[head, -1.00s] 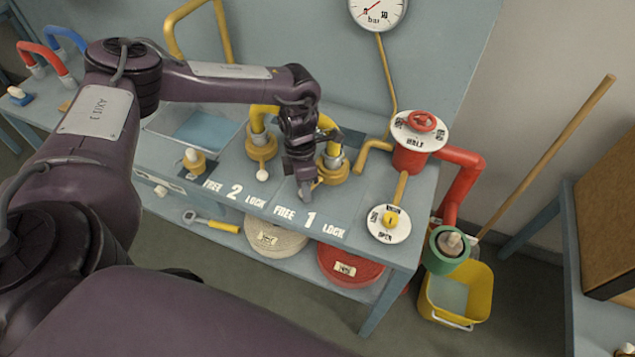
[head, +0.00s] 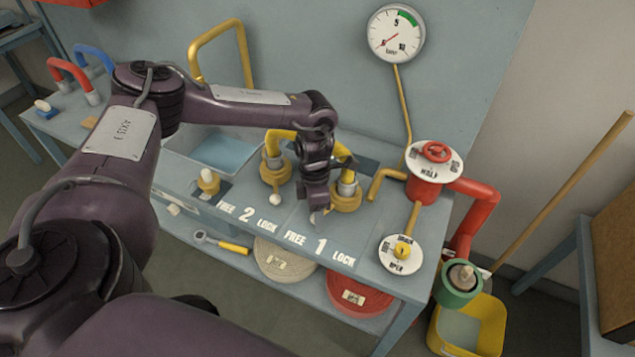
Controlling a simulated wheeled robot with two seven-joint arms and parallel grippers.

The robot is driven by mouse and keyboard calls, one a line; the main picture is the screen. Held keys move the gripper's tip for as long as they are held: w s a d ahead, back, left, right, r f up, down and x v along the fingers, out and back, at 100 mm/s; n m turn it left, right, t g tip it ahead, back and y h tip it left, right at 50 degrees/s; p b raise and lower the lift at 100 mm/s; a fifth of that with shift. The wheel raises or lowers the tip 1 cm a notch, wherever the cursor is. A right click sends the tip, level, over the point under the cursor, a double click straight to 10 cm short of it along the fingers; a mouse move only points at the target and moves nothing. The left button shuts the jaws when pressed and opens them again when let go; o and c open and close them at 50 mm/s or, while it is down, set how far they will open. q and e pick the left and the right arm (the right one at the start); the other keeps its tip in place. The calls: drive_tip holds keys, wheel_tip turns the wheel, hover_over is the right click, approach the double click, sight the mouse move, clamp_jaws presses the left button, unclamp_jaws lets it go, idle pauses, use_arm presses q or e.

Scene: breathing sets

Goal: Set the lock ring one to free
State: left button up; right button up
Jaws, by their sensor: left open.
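Lock ring one (head: 347,199) is a brass-yellow ring around the foot of a pipe end, above the white label FREE 1 LOCK (head: 320,245) on the bench. My left gripper (head: 316,215) points down just left of and in front of this ring. It is open; its fingertips partly hide the ring's near left side, and I cannot tell whether they touch it. The ring's handle is not clearly visible behind the fingers. Lock ring two (head: 275,172) stands to the left, with a white-knobbed handle (head: 275,199) toward the front. My right gripper is not in view.
A red valve (head: 424,187) and a round yellow-knobbed dial (head: 402,253) stand right of ring one. A pressure gauge (head: 395,34) is on the back panel. A yellow bucket (head: 468,325) and a leaning wooden pole (head: 565,185) are at the right. Hose coils lie on the lower shelf.

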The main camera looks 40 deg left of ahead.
use_arm(q)
wheel_tip(320, 180, up, 8)
drive_tip(key=shift+r+b, duration=0.2)
drive_tip(key=shift+b, duration=0.75)
wheel_tip(320, 180, up, 11)
drive_tip(key=p, duration=0.3)
drive_tip(key=shift+r, duration=0.15)
drive_tip(key=shift+c, duration=0.3)
